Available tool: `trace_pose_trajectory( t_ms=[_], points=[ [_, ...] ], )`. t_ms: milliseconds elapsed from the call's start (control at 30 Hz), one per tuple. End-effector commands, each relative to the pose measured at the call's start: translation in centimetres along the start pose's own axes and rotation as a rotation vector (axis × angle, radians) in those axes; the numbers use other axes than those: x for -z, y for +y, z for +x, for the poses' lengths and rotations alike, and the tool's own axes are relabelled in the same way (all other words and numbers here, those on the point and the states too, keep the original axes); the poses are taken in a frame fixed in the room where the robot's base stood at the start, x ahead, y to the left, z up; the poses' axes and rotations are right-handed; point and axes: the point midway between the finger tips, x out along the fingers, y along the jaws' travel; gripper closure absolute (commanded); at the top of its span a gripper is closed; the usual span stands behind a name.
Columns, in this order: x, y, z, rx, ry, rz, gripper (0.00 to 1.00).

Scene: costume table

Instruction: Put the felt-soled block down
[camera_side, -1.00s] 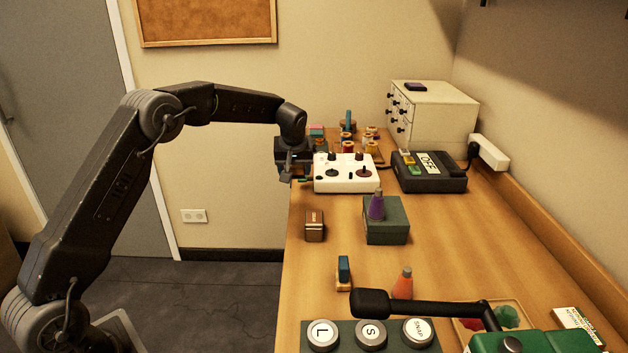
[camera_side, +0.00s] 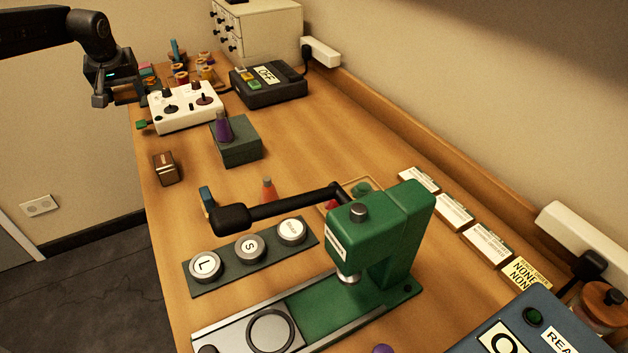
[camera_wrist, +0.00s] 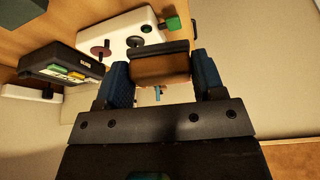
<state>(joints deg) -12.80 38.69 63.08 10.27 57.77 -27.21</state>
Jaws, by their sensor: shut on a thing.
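My gripper (camera_wrist: 152,78) is shut on a brown block (camera_wrist: 160,70) with a dark layer along its outer edge, held between the two blue-padded fingers. I take it for the felt-soled block. In the side view my gripper (camera_side: 122,96) is at the upper left, by the left end of the white control box (camera_side: 186,108), above or just off the table's left edge. There the held block is small and dark and hard to make out. I cannot tell its height above the table (camera_side: 300,130).
A small brown case (camera_side: 166,168) stands near the left edge. A purple cone sits on a green-grey block (camera_side: 236,145). A black box marked OFF (camera_side: 268,84), spools and a drawer cabinet (camera_side: 262,30) stand behind. A green press (camera_side: 385,240) fills the front. Bare wood lies mid-table.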

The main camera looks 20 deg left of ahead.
Motion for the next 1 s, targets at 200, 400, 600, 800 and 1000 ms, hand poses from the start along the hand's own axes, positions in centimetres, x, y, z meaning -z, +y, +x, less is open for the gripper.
trace_pose_trajectory(
  t_ms=[200,400,600,800,1000],
  points=[
    [-2.6,6.8,-0.8,-0.121,-0.001,0.288,0.6],
    [-7.1,15.3,-2.5,-0.287,-0.001,0.683,0.6],
    [-11.7,21.8,-4.6,-0.43,-0.001,1.028,0.6],
    [-14.7,25.3,-6.0,-0.514,0.0,1.233,0.6],
    [-16.5,26.4,-5.1,-0.545,-0.006,1.31,0.6]
  ],
)
